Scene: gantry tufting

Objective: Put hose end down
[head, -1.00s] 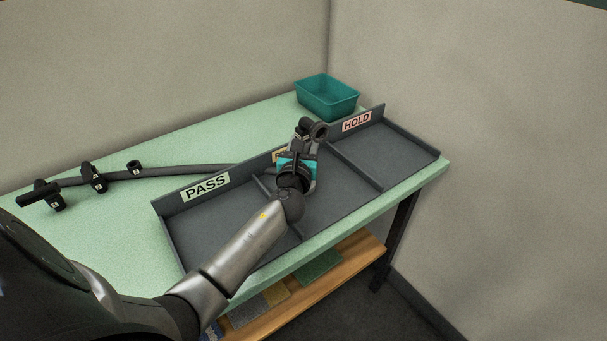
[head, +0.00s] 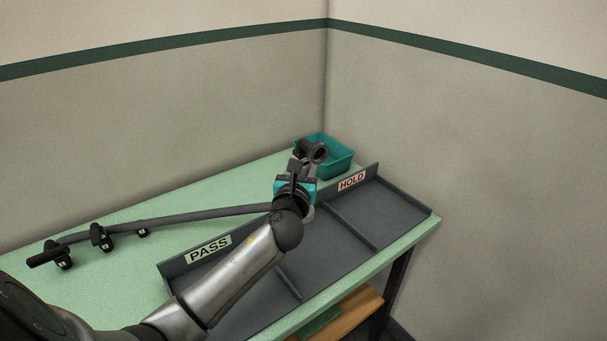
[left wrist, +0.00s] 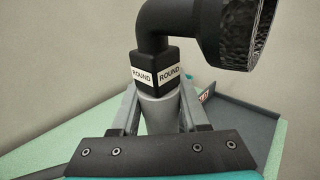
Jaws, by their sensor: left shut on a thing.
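My left gripper (head: 299,176) is shut on the grey hose end (left wrist: 160,112), with a finger on each side of it in the left wrist view. A black elbow fitting (left wrist: 168,25) with a wide round mouth and white ROUND labels sits on top of the hose end. In the head view the fitting (head: 318,153) shows in front of the teal bin. The grey hose (head: 190,217) runs left from behind my gripper across the green table. My gripper is over the back edge of the grey tray, hiding part of it. My right gripper is not in view.
The grey tray (head: 255,290) has divided, empty-looking compartments, with PASS (head: 209,249) and HOLD (head: 351,181) signs on its back wall. A teal bin (head: 343,165) stands in the back corner.

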